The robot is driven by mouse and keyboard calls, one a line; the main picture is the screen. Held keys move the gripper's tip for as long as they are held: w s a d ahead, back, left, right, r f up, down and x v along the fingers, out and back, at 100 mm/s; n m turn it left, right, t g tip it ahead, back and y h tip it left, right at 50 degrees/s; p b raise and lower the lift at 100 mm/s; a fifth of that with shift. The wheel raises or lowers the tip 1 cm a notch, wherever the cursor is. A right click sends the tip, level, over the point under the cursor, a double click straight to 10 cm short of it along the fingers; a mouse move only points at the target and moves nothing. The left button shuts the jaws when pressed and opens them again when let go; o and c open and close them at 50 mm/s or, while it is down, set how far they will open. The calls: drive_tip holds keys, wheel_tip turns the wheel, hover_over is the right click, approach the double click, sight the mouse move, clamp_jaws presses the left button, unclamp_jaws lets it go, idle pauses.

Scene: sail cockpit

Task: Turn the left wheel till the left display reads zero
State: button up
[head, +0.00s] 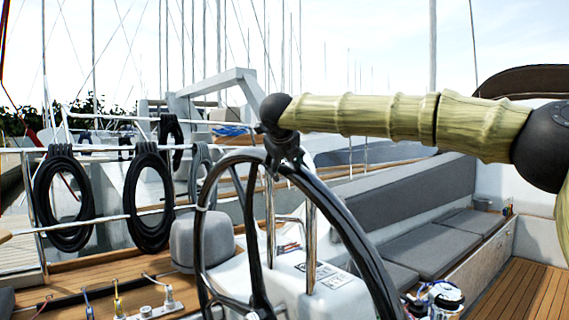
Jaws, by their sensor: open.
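A black steering wheel (353,229) stands in the middle of the head view, its lower part cut off by the bottom edge. It is the only wheel I see. My gripper (285,160) is at the top of the rim, with its dark fingers pointing down at it. The jaws are open; whether the fingers touch the rim I cannot tell. My arm reaches in from the right. A white pedestal (288,296) stands behind the wheel, with small dark markings on top. No reading can be made out on any display.
Coiled black ropes (64,198) hang on the rail at left. A grey cushioned bench (425,250) runs along the right. A chrome winch (441,300) stands at bottom right. Ropes and fittings lie at bottom left. Wooden deck (525,295) is clear at lower right.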

drive_tip(key=shift+w+f, duration=0.4)
drive_tip(key=shift+w, duration=0.15)
drive_tip(key=shift+s+r, duration=0.15)
drive_tip(key=shift+s, duration=0.1)
drive_tip(key=shift+c, duration=0.8)
drive_tip(key=shift+s, duration=0.1)
drive_tip(key=c, duration=0.3)
drive_tip(key=shift+a, duration=0.1)
drive_tip(key=c, duration=0.9)
